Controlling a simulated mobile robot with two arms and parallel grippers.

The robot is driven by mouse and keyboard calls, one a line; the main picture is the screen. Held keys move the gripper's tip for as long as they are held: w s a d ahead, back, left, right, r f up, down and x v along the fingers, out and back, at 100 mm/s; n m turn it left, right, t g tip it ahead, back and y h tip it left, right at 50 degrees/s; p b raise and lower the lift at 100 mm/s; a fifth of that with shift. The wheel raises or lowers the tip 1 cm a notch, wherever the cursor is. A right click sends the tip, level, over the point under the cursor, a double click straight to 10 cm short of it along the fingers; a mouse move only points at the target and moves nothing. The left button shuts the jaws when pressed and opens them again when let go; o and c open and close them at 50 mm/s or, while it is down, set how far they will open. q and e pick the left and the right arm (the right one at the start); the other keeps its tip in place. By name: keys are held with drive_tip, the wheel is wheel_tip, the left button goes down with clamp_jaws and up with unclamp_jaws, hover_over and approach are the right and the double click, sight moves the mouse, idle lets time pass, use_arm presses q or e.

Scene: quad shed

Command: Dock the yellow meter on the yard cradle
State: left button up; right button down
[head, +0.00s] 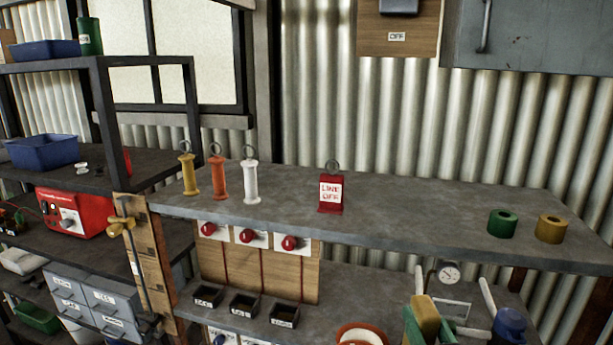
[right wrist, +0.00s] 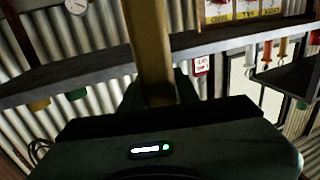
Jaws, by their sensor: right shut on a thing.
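The yellow meter (head: 427,312) stands tilted at the lower right of the head view. It shows in the right wrist view as a long yellow block (right wrist: 150,50). My right gripper (head: 424,322) is shut on it, with green fingers at its sides; the dark gripper body fills the bottom of the right wrist view. The meter is in front of the bench, below the upper shelf's front edge. Its lower end is hidden by the fingers and the frame edge. I cannot pick out the yard cradle with certainty. My left gripper is not in view.
The upper shelf (head: 420,220) holds yellow, orange and white ringed handles, a red "LINE OFF" tag (head: 331,193), and green and yellow rings. Below it are red knobs (head: 247,236), small black trays (head: 243,304), a round gauge (head: 448,273) and a blue object (head: 510,323).

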drive_tip(key=s+f, duration=0.5)
drive_tip(key=f, duration=0.2)
drive_tip(key=shift+s+a, duration=0.25)
drive_tip(key=shift+a, duration=0.15)
drive_tip(key=shift+d, duration=0.1)
